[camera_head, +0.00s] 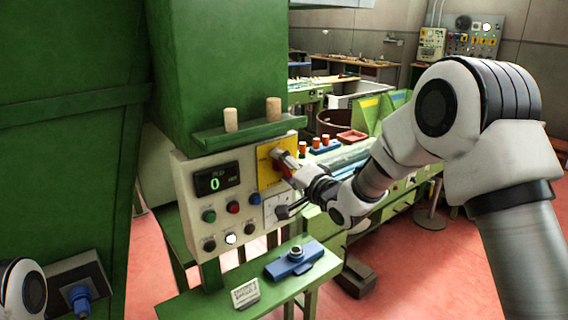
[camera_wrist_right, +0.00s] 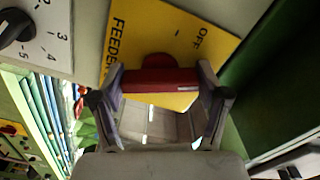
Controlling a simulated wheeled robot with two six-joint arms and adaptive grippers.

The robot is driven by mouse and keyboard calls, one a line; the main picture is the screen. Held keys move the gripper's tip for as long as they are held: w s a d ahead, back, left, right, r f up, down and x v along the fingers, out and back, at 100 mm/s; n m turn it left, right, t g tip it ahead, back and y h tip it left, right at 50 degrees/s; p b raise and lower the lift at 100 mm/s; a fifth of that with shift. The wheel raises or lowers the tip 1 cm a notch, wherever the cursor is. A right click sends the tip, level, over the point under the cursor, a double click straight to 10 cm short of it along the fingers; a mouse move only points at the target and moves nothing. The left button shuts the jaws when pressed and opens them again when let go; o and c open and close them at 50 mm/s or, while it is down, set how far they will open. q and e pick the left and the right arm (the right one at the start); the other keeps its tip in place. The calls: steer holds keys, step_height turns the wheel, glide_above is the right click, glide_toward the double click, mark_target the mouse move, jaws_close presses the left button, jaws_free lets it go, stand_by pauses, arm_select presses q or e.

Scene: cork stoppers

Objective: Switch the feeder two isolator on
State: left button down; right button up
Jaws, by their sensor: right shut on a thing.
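The feeder isolator is a yellow plate (camera_head: 265,170) on the right side of the pale control panel (camera_head: 190,185). In the right wrist view the plate (camera_wrist_right: 150,30) reads "FEEDER" and "OFF", the rest of its lettering hidden. A red handle (camera_wrist_right: 150,80) stands out from it. My right gripper (camera_head: 284,164) is at the plate in the head view. In the right wrist view its fingers (camera_wrist_right: 162,84) are shut on the two ends of the red handle. The handle's exact pointing is hard to tell. My left gripper is not seen.
A digital display (camera_head: 215,180) reads 0 above several buttons. A dial (camera_wrist_right: 18,35) sits beside the yellow plate. Two corks (camera_head: 273,109) stand on the green shelf (camera_head: 240,132) above. A blue fixture (camera_head: 295,260) and a small card (camera_head: 245,293) lie on the green ledge below.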

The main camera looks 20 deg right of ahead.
steer(key=m+p, duration=0.1)
steer(key=m, duration=0.3)
steer(key=shift+m, duration=0.4)
stand_by(0.4)
steer(key=o, duration=1.2)
steer(key=shift+c, duration=0.2)
steer(key=v, duration=1.2)
steer(key=shift+w, duration=0.1)
